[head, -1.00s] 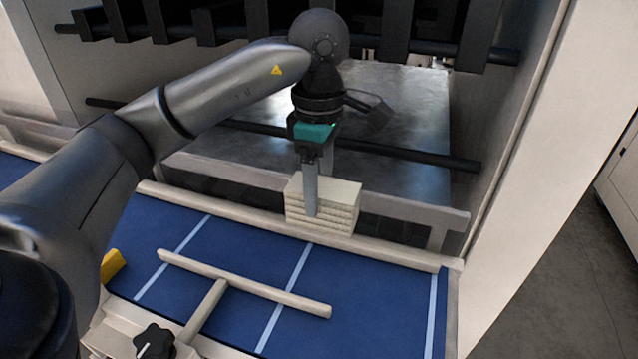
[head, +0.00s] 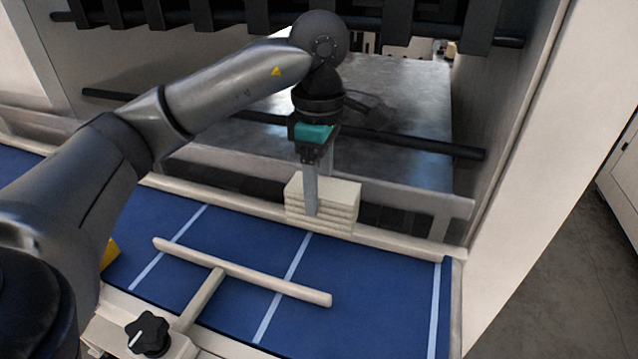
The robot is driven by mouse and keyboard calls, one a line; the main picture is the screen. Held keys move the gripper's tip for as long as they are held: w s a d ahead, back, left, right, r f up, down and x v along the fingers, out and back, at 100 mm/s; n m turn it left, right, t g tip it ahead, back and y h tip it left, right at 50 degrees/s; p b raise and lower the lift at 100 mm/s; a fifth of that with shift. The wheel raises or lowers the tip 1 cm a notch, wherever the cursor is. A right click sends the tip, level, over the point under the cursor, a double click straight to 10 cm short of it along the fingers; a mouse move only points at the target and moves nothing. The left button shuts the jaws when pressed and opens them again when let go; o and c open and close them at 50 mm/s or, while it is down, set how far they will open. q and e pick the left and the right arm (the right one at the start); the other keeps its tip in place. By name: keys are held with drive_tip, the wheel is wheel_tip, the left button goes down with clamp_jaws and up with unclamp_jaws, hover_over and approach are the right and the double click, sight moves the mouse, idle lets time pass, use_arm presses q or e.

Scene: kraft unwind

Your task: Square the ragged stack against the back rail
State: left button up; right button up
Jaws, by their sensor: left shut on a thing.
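The stack (head: 338,208) is a pile of several cream sheets or pads at the back edge of the blue belt. It stands by the pale back rail (head: 395,241), and its layers look nearly even on the front side. My left gripper (head: 312,210) comes down from above and is shut on the stack, with one finger against its near face. The other finger is mostly hidden behind the stack. My right gripper is not in view.
A pale T-shaped pusher (head: 240,271) lies across the blue belt (head: 375,300) in front of the stack. A black knob (head: 148,334) is at the near left edge, and a yellow piece (head: 109,253) is at the left. The belt's right part is clear.

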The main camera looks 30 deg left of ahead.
sight(316, 224)
use_arm(q)
drive_tip(key=shift+f+b, duration=2.65)
drive_tip(key=shift+f, duration=0.65)
drive_tip(key=shift+s+d+f, duration=0.1)
drive_tip(key=shift+s+d, duration=0.05)
drive_tip(key=shift+s, duration=0.65)
drive_tip(key=o, duration=1.5)
wheel_tip(316, 224, up, 15)
drive_tip(key=p, duration=0.5)
